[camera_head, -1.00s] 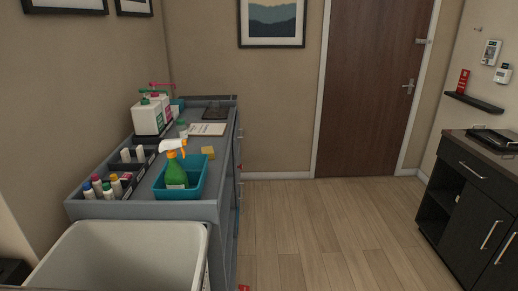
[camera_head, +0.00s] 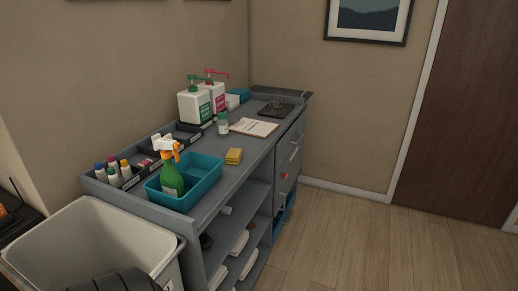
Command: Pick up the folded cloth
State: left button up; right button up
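A small yellow block-like item (camera_head: 233,156) lies flat on the grey cart top (camera_head: 240,178), just right of a teal tray (camera_head: 206,183). It could be the folded cloth or a sponge; I cannot tell which. Several white, folded-looking items (camera_head: 240,242) lie on the cart's lower shelves, partly hidden by the shelf edges. Neither of my grippers is in view.
A green spray bottle (camera_head: 172,180) stands in the teal tray. Pump bottles (camera_head: 194,106), a small bottle (camera_head: 223,124) and a notepad (camera_head: 254,127) are farther back. A pale bin (camera_head: 60,232) stands in front, with something dark in it. The wooden floor (camera_head: 345,240) at right is clear.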

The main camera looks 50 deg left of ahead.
aim_at(234, 156)
jog(key=i+u, duration=0.4)
jog(key=i+l+u, duration=0.1)
jog(key=i+u, duration=0.25)
jog(key=i+l+u, duration=0.25)
jog(key=i+u, duration=0.15)
jog(key=i+l+u, duration=0.35)
